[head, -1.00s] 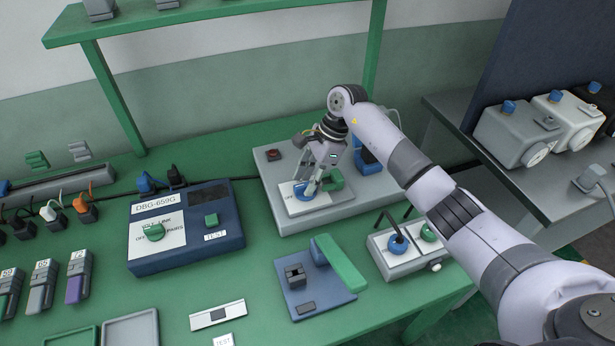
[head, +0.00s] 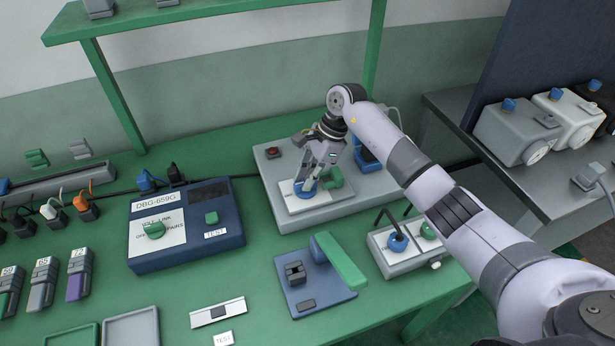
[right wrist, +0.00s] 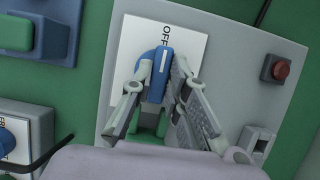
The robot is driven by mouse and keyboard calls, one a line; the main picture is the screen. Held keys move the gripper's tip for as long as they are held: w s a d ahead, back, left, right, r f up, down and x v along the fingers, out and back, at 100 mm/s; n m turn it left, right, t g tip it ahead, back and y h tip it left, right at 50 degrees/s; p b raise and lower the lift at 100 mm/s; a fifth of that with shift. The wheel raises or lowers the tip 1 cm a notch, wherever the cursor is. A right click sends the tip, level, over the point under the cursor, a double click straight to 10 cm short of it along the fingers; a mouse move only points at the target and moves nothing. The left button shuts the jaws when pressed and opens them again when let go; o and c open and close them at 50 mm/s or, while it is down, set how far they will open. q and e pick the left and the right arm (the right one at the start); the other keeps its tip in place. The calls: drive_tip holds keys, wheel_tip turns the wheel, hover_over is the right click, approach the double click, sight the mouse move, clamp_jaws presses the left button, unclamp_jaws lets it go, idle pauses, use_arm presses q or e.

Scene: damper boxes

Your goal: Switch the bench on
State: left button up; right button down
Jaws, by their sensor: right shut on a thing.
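A grey bench panel (head: 350,207) stands at the back right of the green table and bears a white plate (head: 287,190) with a blue knob (head: 305,190). My right gripper (head: 310,181) reaches down over the plate and is shut on the blue knob. In the right wrist view the fingers (right wrist: 153,88) lie on both sides of the blue knob (right wrist: 159,72). The knob's white line points up toward the letters "OF" (right wrist: 165,34); the rest of the word is hidden. A green part (head: 333,178) sits beside the knob. My left gripper is not in view.
A red button (right wrist: 281,70) sits on the same panel. In front are a blue fixture with a green lever (head: 340,264) and a grey box with blue and green knobs (head: 402,262). A blue "DBG-659G" box (head: 185,255) stands left.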

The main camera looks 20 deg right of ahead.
idle(0.3)
drive_tip(key=m+t+b, duration=0.1)
drive_tip(key=m, duration=0.3)
drive_tip(key=shift+s+t, duration=0.1)
drive_tip(key=shift+t, duration=0.2)
drive_tip(key=m+t, duration=0.1)
drive_tip(key=m, duration=0.1)
drive_tip(key=m+h+b, duration=0.1)
drive_tip(key=m, duration=0.2)
drive_tip(key=shift+s+a+t, duration=0.1)
drive_tip(key=shift+t, duration=0.3)
drive_tip(key=m+h+b, duration=0.1)
drive_tip(key=m, duration=0.1)
drive_tip(key=m+t+b, duration=0.1)
drive_tip(key=m, duration=0.1)
drive_tip(key=shift+a+m+h, duration=0.1)
drive_tip(key=shift+m+h, duration=0.3)
drive_tip(key=shift+a+m+h+b, duration=0.1)
drive_tip(key=shift+m+h+b, duration=0.85)
drive_tip(key=shift+m, duration=1.05)
drive_tip(key=c, duration=1.6)
unclamp_jaws()
drive_tip(key=shift+o, duration=0.2)
